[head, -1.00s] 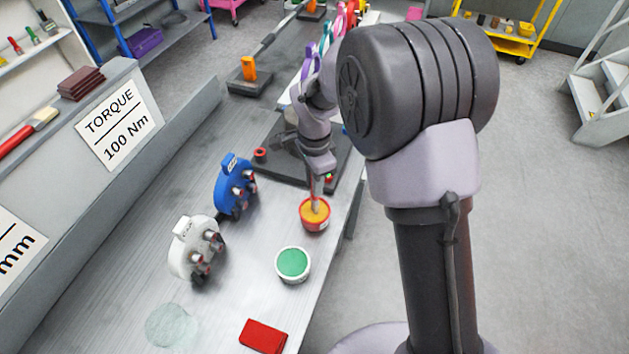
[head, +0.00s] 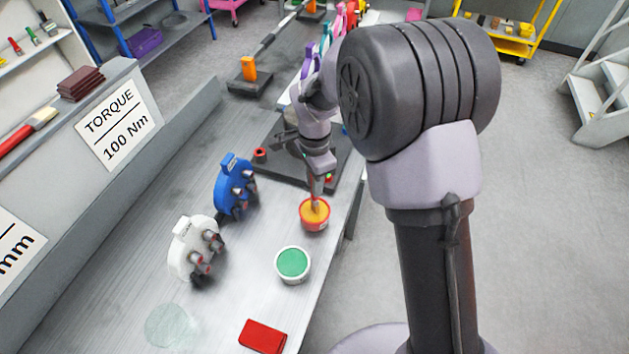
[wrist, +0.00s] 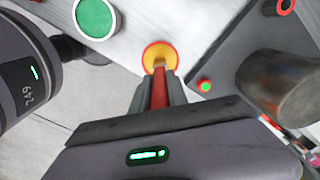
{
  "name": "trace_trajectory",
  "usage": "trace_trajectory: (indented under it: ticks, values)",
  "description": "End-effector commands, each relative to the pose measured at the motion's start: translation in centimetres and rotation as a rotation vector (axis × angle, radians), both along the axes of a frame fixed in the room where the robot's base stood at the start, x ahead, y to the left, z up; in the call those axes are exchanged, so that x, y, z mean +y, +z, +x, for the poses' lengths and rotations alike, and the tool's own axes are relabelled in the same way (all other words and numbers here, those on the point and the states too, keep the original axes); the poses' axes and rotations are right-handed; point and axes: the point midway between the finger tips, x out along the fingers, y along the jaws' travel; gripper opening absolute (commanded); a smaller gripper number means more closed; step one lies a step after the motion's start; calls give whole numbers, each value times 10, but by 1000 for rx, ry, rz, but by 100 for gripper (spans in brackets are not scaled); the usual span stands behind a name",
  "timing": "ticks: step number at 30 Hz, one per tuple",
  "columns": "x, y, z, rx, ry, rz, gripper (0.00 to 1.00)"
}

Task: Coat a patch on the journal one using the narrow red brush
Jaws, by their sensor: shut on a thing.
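My gripper (head: 318,177) is shut on the narrow red brush and points down over the orange-filled red pot (head: 314,225). In the wrist view, my gripper's fingers (wrist: 159,98) close around the brush's red handle (wrist: 159,88). The brush's pale lower end is in the pot (wrist: 149,56); its tip is hidden in the orange contents. A round grey metal cylinder (wrist: 283,87) on a dark plate stands to the right in the wrist view. It may be journal one, but I see no label. In the head view my arm partly hides that area.
A green-topped white pot (head: 293,264) stands close to the orange one. A blue device (head: 233,188) and a white device (head: 192,250) stand on the left of the bench. A red block (head: 263,337) lies at the front. The bench's right edge is close to the pots.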

Motion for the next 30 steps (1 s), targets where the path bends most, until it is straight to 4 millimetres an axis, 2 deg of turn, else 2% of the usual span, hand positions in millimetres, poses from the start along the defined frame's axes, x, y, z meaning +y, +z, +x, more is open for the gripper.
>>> trace_trajectory:
  ticks: [18, 30]
  values:
    - [0, 68, 0, -1, -1, 0, 0]
    - [0, 69, 0, -1, 0, 0, 0]
